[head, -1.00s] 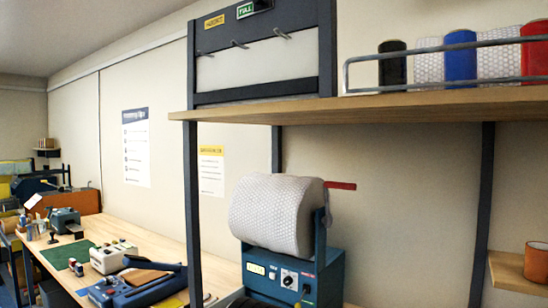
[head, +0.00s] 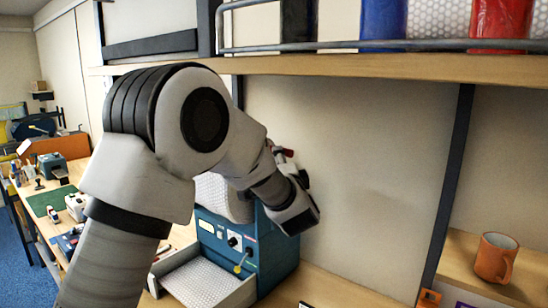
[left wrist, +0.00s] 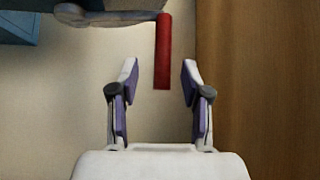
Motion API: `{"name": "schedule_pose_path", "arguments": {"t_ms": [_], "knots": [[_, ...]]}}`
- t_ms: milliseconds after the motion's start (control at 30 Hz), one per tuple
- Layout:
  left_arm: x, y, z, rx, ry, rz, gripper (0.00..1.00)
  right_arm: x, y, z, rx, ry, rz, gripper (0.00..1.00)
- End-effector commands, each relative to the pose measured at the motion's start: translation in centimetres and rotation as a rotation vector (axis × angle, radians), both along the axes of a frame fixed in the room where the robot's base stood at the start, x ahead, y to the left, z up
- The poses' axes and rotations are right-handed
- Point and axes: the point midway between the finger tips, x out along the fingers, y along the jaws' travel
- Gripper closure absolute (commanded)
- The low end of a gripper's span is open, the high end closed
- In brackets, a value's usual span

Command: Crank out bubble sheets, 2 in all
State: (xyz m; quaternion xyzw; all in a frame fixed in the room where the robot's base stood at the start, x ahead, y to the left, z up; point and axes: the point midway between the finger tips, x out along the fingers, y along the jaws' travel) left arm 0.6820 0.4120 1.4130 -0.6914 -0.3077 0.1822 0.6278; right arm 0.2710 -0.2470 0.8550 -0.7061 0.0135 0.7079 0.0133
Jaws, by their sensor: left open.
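The blue bubble-wrap machine (head: 262,245) stands on the bench in the head view, its bubble-wrap roll (head: 213,190) partly behind my left arm. Its red crank handle (head: 288,153) shows just past my wrist. In the left wrist view the red handle (left wrist: 163,50) hangs from a grey crank arm (left wrist: 105,18). My left gripper (left wrist: 160,68) is open, with the handle's end between its fingertips and a gap on each side. A tray (head: 245,292) at the machine's front has bubbly white material (head: 203,281) in it. My right gripper is not in view.
A wooden shelf (head: 370,65) with coloured rolls runs above the machine. A dark post (head: 450,180) stands to the right. An orange mug (head: 495,257) sits on the wooden surface at right. A workbench with a green mat (head: 50,200) is at left.

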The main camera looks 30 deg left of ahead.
Motion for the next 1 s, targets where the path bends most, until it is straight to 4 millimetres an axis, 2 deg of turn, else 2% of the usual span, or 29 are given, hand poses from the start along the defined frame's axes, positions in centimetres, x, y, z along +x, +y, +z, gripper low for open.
{"name": "schedule_pose_path", "arguments": {"t_ms": [200,400,667,733,800,833,1000], "knots": [[2.9,2.5,0.9,-0.001,0.004,0.0,0.53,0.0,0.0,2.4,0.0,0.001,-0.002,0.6],[5.1,4.5,0.9,0.0,0.005,-0.002,0.53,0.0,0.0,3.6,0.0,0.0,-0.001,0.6],[5.5,4.7,0.7,0.001,0.006,-0.004,0.53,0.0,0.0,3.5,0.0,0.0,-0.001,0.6],[5.5,4.7,0.7,0.001,0.006,-0.004,0.7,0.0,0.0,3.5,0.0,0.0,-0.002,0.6],[5.5,4.7,0.7,0.001,0.006,-0.004,0.95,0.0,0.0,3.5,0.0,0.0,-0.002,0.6],[5.4,4.7,0.8,0.001,0.004,-0.004,1.0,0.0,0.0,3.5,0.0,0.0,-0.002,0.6],[5.4,4.7,0.8,0.001,0.003,-0.003,1.0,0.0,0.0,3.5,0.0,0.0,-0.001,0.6]]}}
